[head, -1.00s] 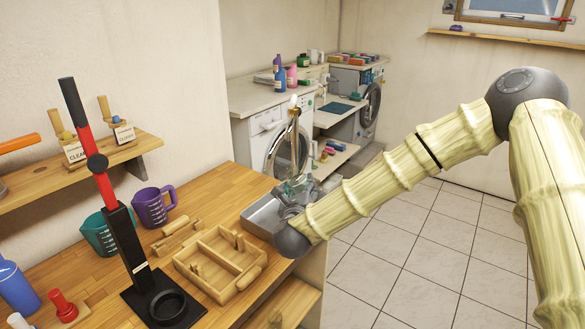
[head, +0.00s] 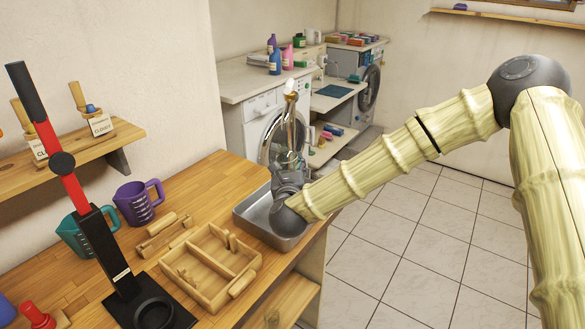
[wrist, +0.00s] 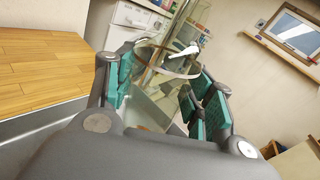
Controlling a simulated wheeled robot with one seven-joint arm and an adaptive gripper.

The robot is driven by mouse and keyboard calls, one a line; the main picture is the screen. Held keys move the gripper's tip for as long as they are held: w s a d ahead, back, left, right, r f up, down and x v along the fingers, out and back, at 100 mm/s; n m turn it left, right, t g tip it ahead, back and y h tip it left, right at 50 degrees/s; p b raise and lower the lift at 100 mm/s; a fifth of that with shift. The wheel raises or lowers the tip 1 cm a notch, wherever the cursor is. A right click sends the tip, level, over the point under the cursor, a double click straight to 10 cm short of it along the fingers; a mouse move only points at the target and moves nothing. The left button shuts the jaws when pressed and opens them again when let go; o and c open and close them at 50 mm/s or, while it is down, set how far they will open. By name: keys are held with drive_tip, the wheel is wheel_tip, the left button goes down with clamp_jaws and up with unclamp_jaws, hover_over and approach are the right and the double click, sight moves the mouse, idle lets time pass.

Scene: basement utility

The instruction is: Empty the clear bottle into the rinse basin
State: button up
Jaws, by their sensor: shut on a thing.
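The rinse basin (head: 249,215) is a grey metal tray-like basin at the far right end of the wooden counter. My gripper (head: 288,175) is above it and hides part of its inside. In the wrist view, my gripper (wrist: 160,100) has its green-padded fingers shut on the clear bottle (wrist: 157,82). The bottle is see-through and also shows faintly above the fingers in the head view (head: 290,158). I cannot tell its exact tilt or how much liquid it holds. No stream of liquid is visible.
A wooden divided tray (head: 212,262) stands just left of the basin. A black-and-red lever stand (head: 85,200), a purple jug (head: 138,203) and a teal jug (head: 88,232) are further left. Tiled floor lies right.

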drive_tip(key=shift+f+b, duration=0.15)
drive_tip(key=shift+b, duration=0.2)
drive_tip(key=shift+s+a+r+m+b, duration=0.25)
drive_tip(key=shift+m+b, duration=0.25)
drive_tip(key=shift+b, duration=0.3)
drive_tip(key=shift+w+a+f+m+b, duration=0.15)
drive_tip(key=shift+f+m+b, duration=0.15)
drive_tip(key=shift+b, duration=0.3)
drive_tip(key=shift+a+r+m+t+b, duration=0.1)
drive_tip(key=shift+r+m+t+b, duration=0.2)
drive_tip(key=shift+b, duration=0.05)
